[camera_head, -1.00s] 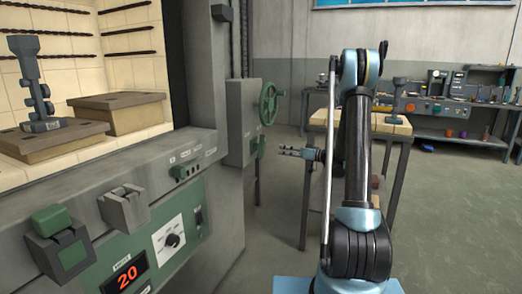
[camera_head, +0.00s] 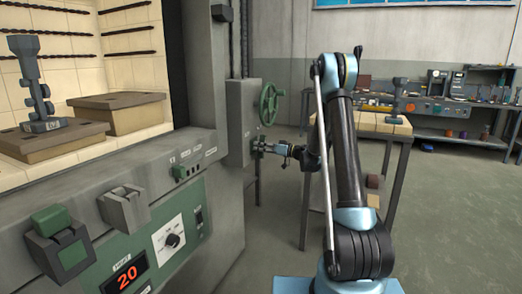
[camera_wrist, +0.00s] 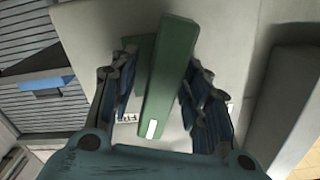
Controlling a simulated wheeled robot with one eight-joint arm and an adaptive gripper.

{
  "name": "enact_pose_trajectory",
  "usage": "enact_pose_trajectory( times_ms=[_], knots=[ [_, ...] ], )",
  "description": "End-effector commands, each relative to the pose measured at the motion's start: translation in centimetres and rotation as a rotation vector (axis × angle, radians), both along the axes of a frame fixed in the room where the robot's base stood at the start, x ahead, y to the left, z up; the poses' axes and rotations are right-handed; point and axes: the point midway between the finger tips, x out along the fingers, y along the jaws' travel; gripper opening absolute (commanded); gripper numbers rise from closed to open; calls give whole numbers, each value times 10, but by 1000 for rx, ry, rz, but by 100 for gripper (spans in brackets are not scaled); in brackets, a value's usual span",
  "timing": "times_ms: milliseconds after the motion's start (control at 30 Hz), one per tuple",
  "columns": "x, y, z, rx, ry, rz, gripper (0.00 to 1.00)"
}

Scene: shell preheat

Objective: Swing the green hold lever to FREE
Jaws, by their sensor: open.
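The green hold lever (camera_wrist: 168,75) fills the middle of the wrist view as a long bar with a small white mark near its lower end. My gripper (camera_wrist: 162,88) is open, with one dark finger on each side of the lever. There seems to be a gap at each finger; I cannot tell whether either touches it. In the head view my gripper (camera_head: 262,149) is at the grey side box (camera_head: 240,122), below the green handwheel, and largely covers the lever.
The green handwheel (camera_head: 269,103) sits just above my gripper. The furnace front (camera_head: 190,225) with its panel reading 20 stands at the left. A small table (camera_head: 372,124) stands to the right behind my arm. Open floor lies at the right.

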Motion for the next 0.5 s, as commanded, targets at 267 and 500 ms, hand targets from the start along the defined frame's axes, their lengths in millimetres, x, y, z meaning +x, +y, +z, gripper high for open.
enact_pose_trajectory(
  times_ms=[267, 500],
  knots=[
    [0, 0, 0, 0, 0, 0, 34],
    [0, 0, 0, 0, 0, -1, 0]
  ],
)
